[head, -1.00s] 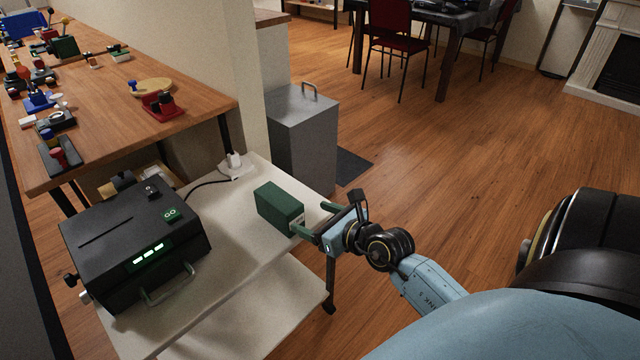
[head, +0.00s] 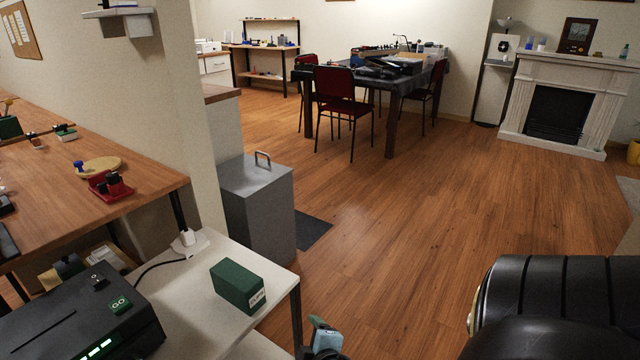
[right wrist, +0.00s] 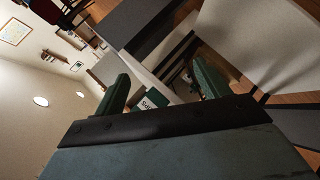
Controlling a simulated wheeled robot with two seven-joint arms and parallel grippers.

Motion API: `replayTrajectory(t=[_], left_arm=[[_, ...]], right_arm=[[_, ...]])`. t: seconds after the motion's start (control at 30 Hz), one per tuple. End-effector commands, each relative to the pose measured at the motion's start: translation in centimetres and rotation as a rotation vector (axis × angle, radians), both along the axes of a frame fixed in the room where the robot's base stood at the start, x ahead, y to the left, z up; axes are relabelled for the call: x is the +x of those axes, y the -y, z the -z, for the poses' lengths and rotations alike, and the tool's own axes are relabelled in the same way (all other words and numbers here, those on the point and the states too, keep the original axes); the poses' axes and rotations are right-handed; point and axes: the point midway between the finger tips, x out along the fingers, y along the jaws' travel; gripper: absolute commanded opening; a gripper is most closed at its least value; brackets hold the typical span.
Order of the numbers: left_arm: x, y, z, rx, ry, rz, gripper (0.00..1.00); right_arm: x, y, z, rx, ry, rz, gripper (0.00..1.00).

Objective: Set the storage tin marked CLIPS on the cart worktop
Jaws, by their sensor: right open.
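The dark green storage tin (head: 238,286) rests on the white cart worktop (head: 190,318), near its right edge. A white label with dark letters, which looks like CLIPS, is on its near end. My right gripper (head: 318,330) is low at the bottom edge of the head view, to the right of the tin and apart from it. In the right wrist view its two green fingers are spread (right wrist: 163,85), and the tin's labelled end (right wrist: 151,101) shows beyond the gap between them. My left gripper is not in view.
A black machine with a GO button (head: 85,320) stands on the cart left of the tin. A white plug block (head: 188,242) with a black cable sits at the back. A grey cabinet (head: 258,205) stands behind the cart. The wood floor to the right is open.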

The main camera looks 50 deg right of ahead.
Motion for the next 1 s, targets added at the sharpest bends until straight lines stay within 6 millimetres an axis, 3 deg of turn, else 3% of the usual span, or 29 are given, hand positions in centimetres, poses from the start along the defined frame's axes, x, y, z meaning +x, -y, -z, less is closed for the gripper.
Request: replayTrajectory(t=[0.1, 0.2, 0.4, 1.0], left_arm=[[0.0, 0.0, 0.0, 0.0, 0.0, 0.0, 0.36], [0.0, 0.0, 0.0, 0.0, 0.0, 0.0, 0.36], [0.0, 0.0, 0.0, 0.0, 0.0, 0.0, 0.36], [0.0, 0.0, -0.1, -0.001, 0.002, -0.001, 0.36]], right_arm=[[-4.0, -3.3, 4.9, 0.286, -0.174, 0.14, 0.74], [-7.1, -6.4, 7.6, 0.471, -0.315, 0.226, 0.74], [-10.7, -10.3, 9.6, 0.656, -0.484, 0.306, 0.74], [-11.1, -10.7, 9.8, 0.675, -0.503, 0.313, 0.72]])
